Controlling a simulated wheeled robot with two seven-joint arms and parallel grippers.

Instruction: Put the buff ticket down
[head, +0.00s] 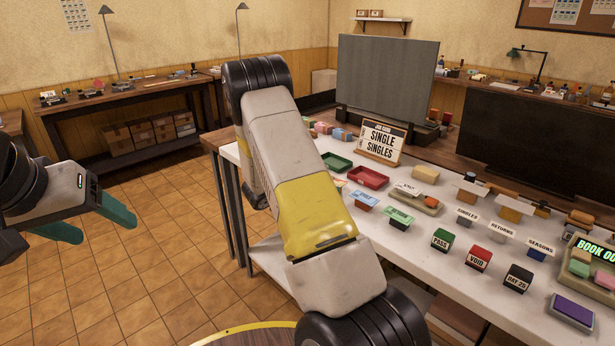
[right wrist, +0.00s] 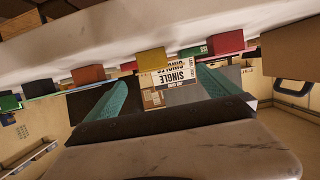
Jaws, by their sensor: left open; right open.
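I cannot pick out the buff ticket with certainty. My left gripper (head: 106,230) is open and empty over the floor at the left, away from the counter. My right gripper is hidden behind my own arm in the head view. In the right wrist view it (right wrist: 162,80) is open, with nothing visibly held between its teal fingers.
A SINGLE SINGLES sign (head: 381,142) stands on the counter behind a red tray (head: 369,177) and a green tray (head: 336,162). PASS (head: 443,239), VOID (head: 479,258) and DAY 25 (head: 517,278) blocks line the front. A grey panel (head: 386,80) rises behind.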

